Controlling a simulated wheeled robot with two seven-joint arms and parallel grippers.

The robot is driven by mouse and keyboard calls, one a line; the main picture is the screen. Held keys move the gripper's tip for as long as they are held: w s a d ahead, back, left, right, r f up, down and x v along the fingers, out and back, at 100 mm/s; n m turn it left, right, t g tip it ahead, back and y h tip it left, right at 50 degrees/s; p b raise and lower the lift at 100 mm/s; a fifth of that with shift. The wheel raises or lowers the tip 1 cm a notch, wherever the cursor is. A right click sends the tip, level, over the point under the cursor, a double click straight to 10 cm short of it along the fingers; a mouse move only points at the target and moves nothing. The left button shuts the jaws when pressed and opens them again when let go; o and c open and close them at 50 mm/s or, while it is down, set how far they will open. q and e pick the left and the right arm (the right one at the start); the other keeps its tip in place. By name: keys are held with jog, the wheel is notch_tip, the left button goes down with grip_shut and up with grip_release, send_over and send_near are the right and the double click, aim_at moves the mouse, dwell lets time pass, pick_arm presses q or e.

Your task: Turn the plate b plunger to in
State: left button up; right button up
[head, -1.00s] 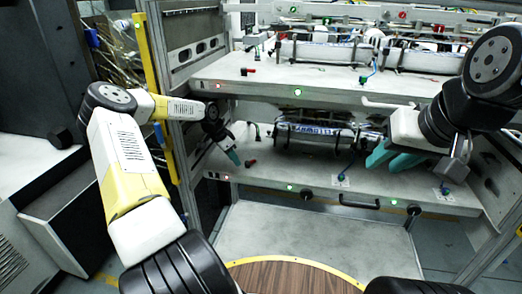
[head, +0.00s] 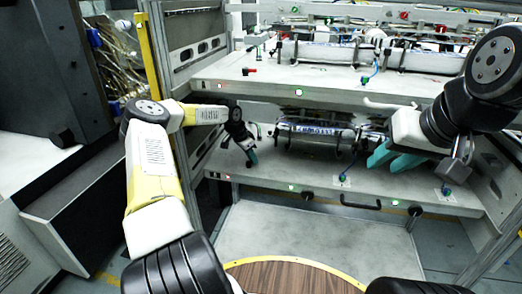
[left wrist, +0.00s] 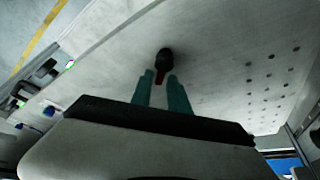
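My left gripper (head: 252,158) is over the left part of the lower shelf plate (head: 270,173), its teal fingers pointing down. In the left wrist view its fingers (left wrist: 160,75) are apart. In the head view the gripper hides this plunger. Which plate is b cannot be read. My right gripper (head: 392,159) has its teal fingers spread, over the lower shelf's right part.
A shiny roll (head: 312,136) lies on the lower shelf between my grippers. The upper shelf (head: 325,92) hangs above, with another red plunger (head: 248,71). A blue-handled part (head: 343,178) stands near the front edge. A frame post (head: 163,80) stands left.

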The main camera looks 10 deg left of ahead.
pick_arm(q)
grip_shut()
jog(key=shift+s+d+m+g+h, duration=0.15)
jog(key=shift+m+g, duration=0.1)
jog(key=shift+m, duration=0.55)
jog(key=shift+s+a+m+g+h, duration=0.15)
jog(key=shift+m+g, duration=0.1)
jog(key=shift+m, duration=0.55)
jog(key=shift+w+d, duration=0.1)
jog(key=shift+o, duration=2)
grip_release()
